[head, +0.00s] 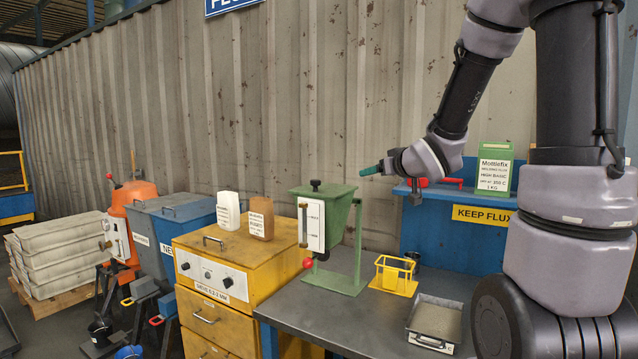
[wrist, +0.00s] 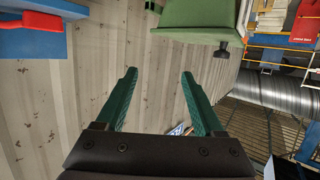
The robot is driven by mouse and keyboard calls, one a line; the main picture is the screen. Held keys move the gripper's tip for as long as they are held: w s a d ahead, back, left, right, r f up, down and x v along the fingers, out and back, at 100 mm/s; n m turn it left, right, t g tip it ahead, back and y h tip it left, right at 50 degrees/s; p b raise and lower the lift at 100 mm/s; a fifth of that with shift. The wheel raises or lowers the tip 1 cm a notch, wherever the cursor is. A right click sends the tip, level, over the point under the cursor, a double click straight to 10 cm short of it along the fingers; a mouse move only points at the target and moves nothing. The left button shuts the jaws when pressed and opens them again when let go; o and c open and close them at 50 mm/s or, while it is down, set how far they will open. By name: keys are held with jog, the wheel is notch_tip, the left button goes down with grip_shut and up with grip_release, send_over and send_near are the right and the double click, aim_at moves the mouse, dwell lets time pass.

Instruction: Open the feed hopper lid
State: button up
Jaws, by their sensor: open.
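The green feed hopper (head: 338,215) stands on a green frame on the grey bench. Its lid (head: 324,189) lies flat on top and looks shut, with a black knob (head: 315,184) on it. My gripper (head: 366,171) is to the right of the lid and slightly above it, apart from it. In the wrist view my gripper (wrist: 158,72) shows two green fingers spread wide with nothing between them. The hopper (wrist: 190,12) is at the top of that upside-down view, with the knob (wrist: 222,50) beyond the right fingertip.
A yellow drawer cabinet (head: 215,262) with a white bottle (head: 228,210) and a brown bottle (head: 261,218) stands left of the hopper. A yellow holder (head: 394,277) and a metal tray (head: 435,320) are on the bench. A green box (head: 494,168) stands on the blue shelf behind.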

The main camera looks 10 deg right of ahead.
aim_at(319, 181)
jog(key=a+f+n+y, duration=0.4)
jog(key=a+n+y, duration=0.1)
jog(key=a+y, duration=0.3)
jog(key=x, duration=1)
jog(key=shift+w+a+f, duration=0.1)
jog(key=shift+w+a, duration=0.1)
jog(key=shift+w, duration=0.1)
grip_shut()
dwell(0.7)
